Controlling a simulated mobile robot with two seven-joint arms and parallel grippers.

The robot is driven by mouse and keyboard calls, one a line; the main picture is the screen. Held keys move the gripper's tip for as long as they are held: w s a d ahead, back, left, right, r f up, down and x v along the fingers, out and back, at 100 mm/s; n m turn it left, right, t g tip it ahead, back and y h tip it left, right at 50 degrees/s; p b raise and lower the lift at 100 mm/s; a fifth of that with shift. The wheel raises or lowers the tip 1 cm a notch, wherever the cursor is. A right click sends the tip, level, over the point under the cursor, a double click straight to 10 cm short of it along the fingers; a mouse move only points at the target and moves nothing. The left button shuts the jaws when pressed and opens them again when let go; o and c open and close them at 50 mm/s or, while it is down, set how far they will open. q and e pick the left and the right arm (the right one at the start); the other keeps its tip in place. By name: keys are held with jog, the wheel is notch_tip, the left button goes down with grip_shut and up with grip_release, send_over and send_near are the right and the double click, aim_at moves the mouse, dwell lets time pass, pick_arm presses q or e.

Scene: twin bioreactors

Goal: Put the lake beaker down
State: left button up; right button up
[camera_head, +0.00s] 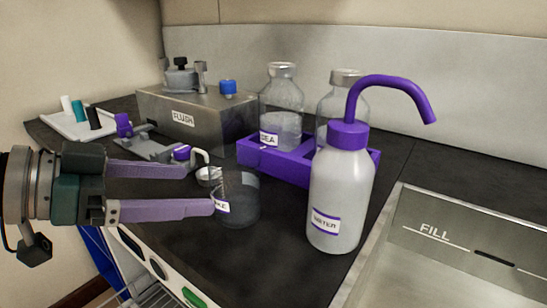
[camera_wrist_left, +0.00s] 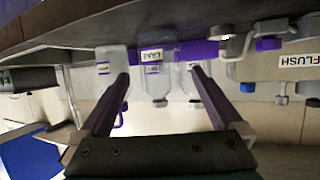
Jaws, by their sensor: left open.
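The lake beaker (camera_head: 240,200) is a clear, dark-looking beaker with a "LAKE" label. It stands upright on the dark counter near its front edge. In the left wrist view, which is upside down, its label (camera_wrist_left: 152,55) shows between the fingers. My left gripper (camera_head: 207,189) has two long purple fingers, spread open. Their tips are at the left side of the beaker, the nearer tip by the label; I cannot tell whether they touch it. My right gripper is in neither view.
A white water bottle (camera_head: 338,200) with a purple bent spout stands right of the beaker. A purple rack (camera_head: 275,169) with clear bottles is behind. A steel "FLUSH" box (camera_head: 197,120) is at the back left. A sink (camera_head: 450,245) is at the right.

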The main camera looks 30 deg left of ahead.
pick_arm(q)
jog(key=shift+b+v, duration=1)
jog(key=shift+v, duration=0.05)
jog(key=shift+s+a+r+b, duration=0.15)
jog(key=shift+s+b, duration=0.15)
jog(key=shift+s, duration=0.15)
jog(key=shift+s+r, duration=0.1)
jog(key=shift+s, duration=0.05)
